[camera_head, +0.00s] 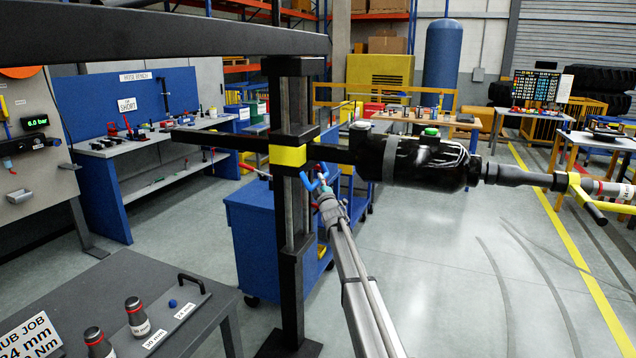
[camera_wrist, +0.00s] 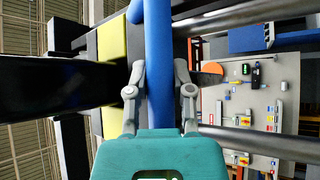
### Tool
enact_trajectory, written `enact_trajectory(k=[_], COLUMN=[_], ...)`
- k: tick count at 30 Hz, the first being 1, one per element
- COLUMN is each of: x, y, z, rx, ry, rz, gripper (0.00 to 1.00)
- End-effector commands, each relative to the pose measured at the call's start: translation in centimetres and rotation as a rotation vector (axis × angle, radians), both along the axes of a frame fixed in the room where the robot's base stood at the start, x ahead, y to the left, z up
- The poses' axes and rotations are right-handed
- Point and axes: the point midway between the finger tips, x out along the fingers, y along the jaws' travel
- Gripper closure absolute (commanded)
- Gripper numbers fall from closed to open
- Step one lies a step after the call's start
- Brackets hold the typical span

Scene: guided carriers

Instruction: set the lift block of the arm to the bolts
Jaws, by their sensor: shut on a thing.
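The lift block (camera_head: 287,156), marked by a yellow band, sits on a dark upright column (camera_head: 292,230). It carries a long black horizontal arm with a dark cylindrical tool (camera_head: 420,160) on its right side. A blue handle (camera_head: 312,182) sticks out from the block. My gripper (camera_head: 322,185) is at this handle, just right of the column. In the wrist view the blue handle (camera_wrist: 158,65) runs between my two grey fingers, which are shut on it. The yellow band (camera_wrist: 110,60) shows to the left there. I cannot make out the bolts in either view.
A grey bench (camera_head: 90,290) at the front left holds sockets (camera_head: 136,315) with size labels. A blue cabinet (camera_head: 260,235) stands behind the column. A yellow grip (camera_head: 582,195) and a socket-like end (camera_head: 612,190) are at the tool's right. Floor at lower right is clear.

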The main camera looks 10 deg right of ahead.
Motion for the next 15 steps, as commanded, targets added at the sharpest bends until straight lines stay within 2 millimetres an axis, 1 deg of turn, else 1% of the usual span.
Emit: enact_trajectory(k=[1, 6, 7, 11, 12, 15], x=[-0.27, -0.31, -0.32, -0.29, -0.27, -0.21], y=[-0.37, -0.38, -0.38, -0.30, -0.26, -0.19], z=[-0.08, -0.14, -0.15, -0.16, -0.15, -0.14], rx=[0.000, 0.000, 0.000, 0.000, 0.000, -0.001], ry=[0.001, 0.003, 0.004, 0.003, 0.003, 0.003], rz=[-0.004, -0.004, -0.005, -0.004, -0.004, -0.003], gripper=[1.00, 1.00, 0.67, 0.43, 0.35, 0.35])
